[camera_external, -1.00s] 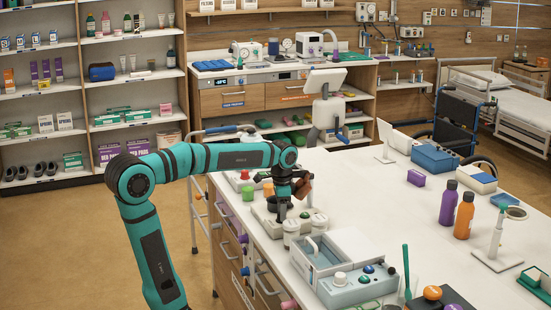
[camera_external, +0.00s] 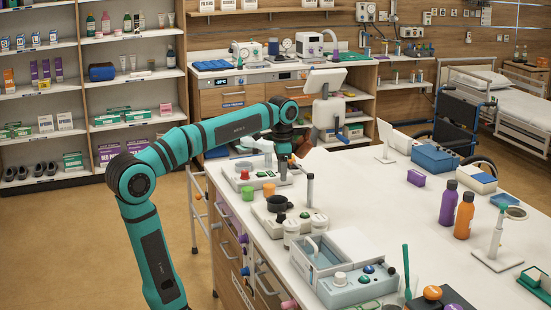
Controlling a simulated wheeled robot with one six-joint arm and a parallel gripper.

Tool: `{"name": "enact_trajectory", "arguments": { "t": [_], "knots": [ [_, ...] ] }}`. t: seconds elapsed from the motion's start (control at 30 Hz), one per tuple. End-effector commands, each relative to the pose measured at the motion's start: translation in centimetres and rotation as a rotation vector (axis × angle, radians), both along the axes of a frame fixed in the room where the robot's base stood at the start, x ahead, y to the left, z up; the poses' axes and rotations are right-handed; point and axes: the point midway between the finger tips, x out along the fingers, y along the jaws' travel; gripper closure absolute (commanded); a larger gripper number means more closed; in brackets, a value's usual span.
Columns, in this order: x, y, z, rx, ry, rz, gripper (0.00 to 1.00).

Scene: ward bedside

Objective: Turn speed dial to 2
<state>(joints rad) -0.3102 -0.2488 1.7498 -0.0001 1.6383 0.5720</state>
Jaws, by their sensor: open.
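No label for the speed dial can be read, so I cannot tell which knob it is. A white device (camera_external: 258,219) with a black ring-shaped part (camera_external: 276,202), a grey post and a green knob stands near the counter's left edge. Behind it a white unit carries a red knob (camera_external: 245,174). At the front, a grey-blue device (camera_external: 357,290) has a white knob (camera_external: 340,278) and a blue knob (camera_external: 367,269) on top. My gripper (camera_external: 284,173) is open, above the rear white unit and behind the black-ringed device. Its fingertips are small and partly hidden.
Orange (camera_external: 268,189) and green (camera_external: 248,193) small cups and several white jars stand close to the devices. Purple (camera_external: 448,203) and orange (camera_external: 464,215) bottles stand farther right on the white counter (camera_external: 388,213). The counter's middle is mostly clear.

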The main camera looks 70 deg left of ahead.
Motion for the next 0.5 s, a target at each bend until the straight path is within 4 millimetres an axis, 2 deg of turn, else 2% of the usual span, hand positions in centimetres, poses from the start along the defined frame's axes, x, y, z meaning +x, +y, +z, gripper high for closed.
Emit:
{"name": "enact_trajectory", "arguments": {
  "t": [0.2,0.5],
  "knots": [
    [0.0,0.0,1.8,0.000,0.000,0.000,0.48],
    [0.0,0.0,2.1,0.000,0.000,0.000,0.48]
  ]
}}
